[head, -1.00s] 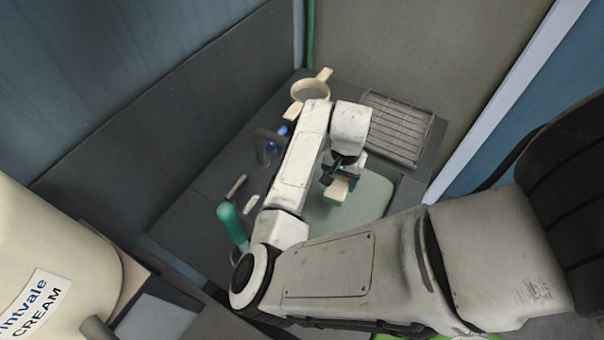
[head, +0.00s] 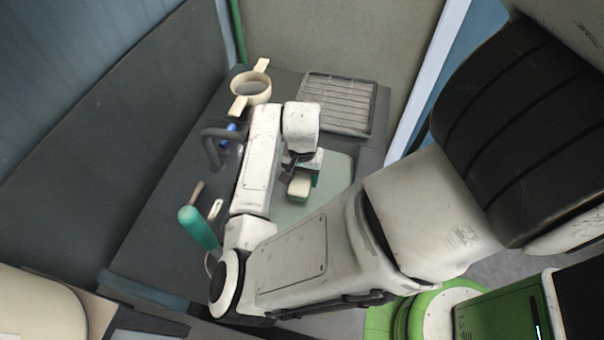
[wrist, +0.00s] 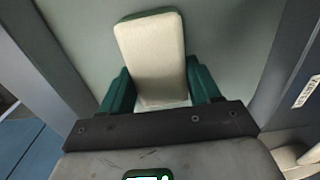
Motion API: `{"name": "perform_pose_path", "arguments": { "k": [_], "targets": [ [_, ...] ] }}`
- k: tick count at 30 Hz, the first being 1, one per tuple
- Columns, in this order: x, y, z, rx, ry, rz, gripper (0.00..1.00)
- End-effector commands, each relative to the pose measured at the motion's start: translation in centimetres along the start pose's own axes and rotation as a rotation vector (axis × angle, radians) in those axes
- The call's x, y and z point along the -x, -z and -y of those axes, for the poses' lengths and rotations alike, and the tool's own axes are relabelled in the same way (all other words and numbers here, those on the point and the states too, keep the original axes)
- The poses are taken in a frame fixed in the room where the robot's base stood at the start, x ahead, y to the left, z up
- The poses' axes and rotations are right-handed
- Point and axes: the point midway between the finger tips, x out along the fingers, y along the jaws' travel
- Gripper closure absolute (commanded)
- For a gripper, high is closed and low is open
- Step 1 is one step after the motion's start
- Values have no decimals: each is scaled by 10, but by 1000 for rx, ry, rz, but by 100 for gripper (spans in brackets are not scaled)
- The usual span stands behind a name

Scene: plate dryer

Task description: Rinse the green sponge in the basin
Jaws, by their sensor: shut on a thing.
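My gripper (head: 302,170) hangs over the basin and is shut on the green sponge (head: 299,189). The sponge is a block with a broad cream face and a green layer along its edge. The basin (head: 337,172) is a pale grey-green hollow in the dark counter. My arm hides its left part. I cannot tell whether the sponge touches the basin's bottom or any water.
A grey tap (head: 213,147) with a blue part stands left of the basin. A cream two-handled strainer (head: 250,88) lies at the back, beside a wire rack (head: 338,103). A teal bottle (head: 198,228) and a brush-like thing (head: 197,191) are at the left. Walls close off the back and left.

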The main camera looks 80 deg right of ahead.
Motion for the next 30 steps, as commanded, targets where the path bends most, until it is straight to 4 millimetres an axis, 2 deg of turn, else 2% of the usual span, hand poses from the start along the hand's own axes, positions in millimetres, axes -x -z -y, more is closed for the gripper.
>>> {"name": "perform_pose_path", "arguments": {
  "k": [1, 21, 30],
  "targets": [
    [-8, 0, 0, 0, -1, 0, 68],
    [-68, 0, 0, 0, 0, 1, 68],
    [-85, 0, 0, -1, 0, 0, 68]
  ]
}}
